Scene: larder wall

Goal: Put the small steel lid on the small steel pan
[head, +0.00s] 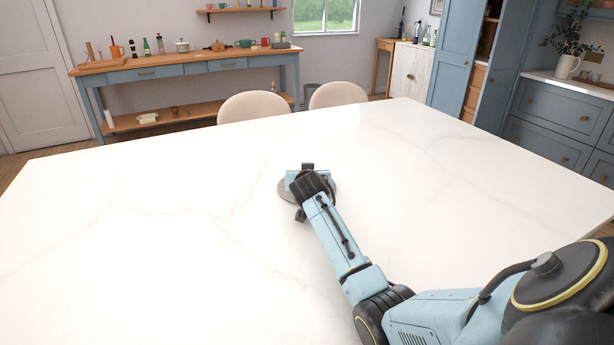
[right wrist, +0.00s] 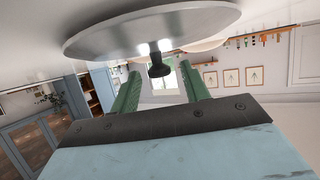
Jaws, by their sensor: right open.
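The steel lid (head: 286,190) is a flat grey disc near the middle of the white island top, partly hidden under my right gripper. In the right wrist view, which is turned over, the lid (right wrist: 150,28) spans the top with its dark knob (right wrist: 159,68) pointing down in the picture. My right gripper (right wrist: 163,80) is open. Its two green fingers reach toward the lid with the knob between them in the picture, and gaps show on both sides. I cannot make out the small steel pan in either view. My left gripper is not in view.
The white island top (head: 130,230) is otherwise clear around my right arm. Two pale chairs (head: 255,106) stand at its far edge. A blue sideboard (head: 190,69) with pots, bottles and cups stands at the back wall. Blue cabinets (head: 553,112) stand at the right.

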